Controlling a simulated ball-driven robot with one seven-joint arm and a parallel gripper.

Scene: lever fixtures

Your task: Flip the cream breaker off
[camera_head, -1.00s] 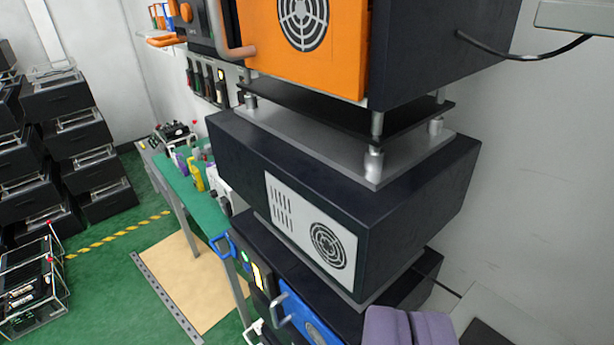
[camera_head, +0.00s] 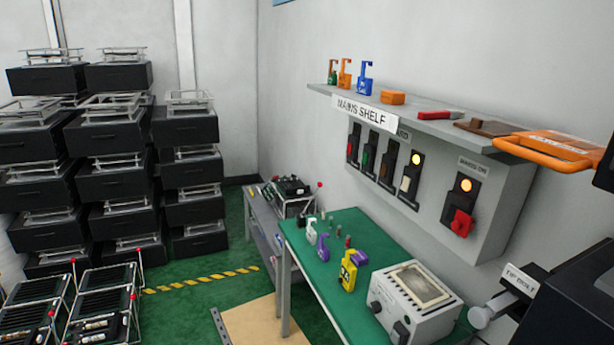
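The cream breaker (camera_head: 405,184) is on the grey wall panel (camera_head: 487,225) under the mains shelf, right of centre. Its black plate carries a lit yellow lamp above the cream lever. It is the rightmost in a row of several lever breakers, just right of one with a brown lever (camera_head: 385,167). Whether the cream lever points up or down is too small to tell. My gripper is not in view, and nothing touches the breaker.
The shelf (camera_head: 440,128) above carries padlocks and an orange case (camera_head: 552,146). Below stand a green table (camera_head: 325,262) and a white device (camera_head: 415,300). Dark equipment (camera_head: 570,300) fills the lower right. Green floor shows at left.

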